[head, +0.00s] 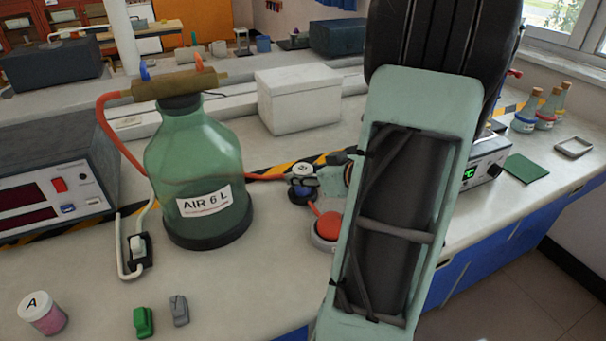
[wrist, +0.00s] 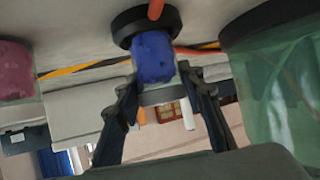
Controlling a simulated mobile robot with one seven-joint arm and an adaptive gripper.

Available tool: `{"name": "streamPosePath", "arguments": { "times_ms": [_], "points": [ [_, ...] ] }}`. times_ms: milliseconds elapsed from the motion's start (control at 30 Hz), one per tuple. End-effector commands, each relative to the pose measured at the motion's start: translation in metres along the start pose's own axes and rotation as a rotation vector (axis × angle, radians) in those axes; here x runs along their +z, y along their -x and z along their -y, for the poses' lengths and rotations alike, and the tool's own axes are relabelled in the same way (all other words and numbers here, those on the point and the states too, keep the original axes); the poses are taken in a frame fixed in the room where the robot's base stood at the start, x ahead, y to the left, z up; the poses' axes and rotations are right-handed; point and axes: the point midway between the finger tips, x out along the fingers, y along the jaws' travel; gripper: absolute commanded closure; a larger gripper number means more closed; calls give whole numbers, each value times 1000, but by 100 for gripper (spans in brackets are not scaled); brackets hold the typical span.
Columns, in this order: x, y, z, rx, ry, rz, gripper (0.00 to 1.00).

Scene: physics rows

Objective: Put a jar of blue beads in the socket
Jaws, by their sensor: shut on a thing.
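A jar of blue beads (wrist: 153,58) shows in the wrist view, which looks upside down. My gripper (wrist: 165,97) is shut on it near its lid. The jar's base overlaps a black ring (wrist: 125,28), apparently the socket; I cannot tell whether it is inside the ring or just above. A pink jar marked A (head: 43,313) stands at the front left; a pink jar (wrist: 15,70) also shows in the wrist view.
A large green bottle (head: 195,165) marked AIR 6 L stands left of my gripper, with a red hose running from it. A red dome (head: 326,224) is close by. Green (head: 143,321) and grey (head: 180,310) small blocks lie in front. The front counter is otherwise mostly clear.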

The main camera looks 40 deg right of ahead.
Motion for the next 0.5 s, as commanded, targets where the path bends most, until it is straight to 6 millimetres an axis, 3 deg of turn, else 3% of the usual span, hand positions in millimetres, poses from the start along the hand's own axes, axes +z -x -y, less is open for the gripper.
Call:
{"name": "streamPosePath", "arguments": {
  "times_ms": [500],
  "points": [
    [5, -3, 0, 0, 1, -1, 91]
  ]
}}
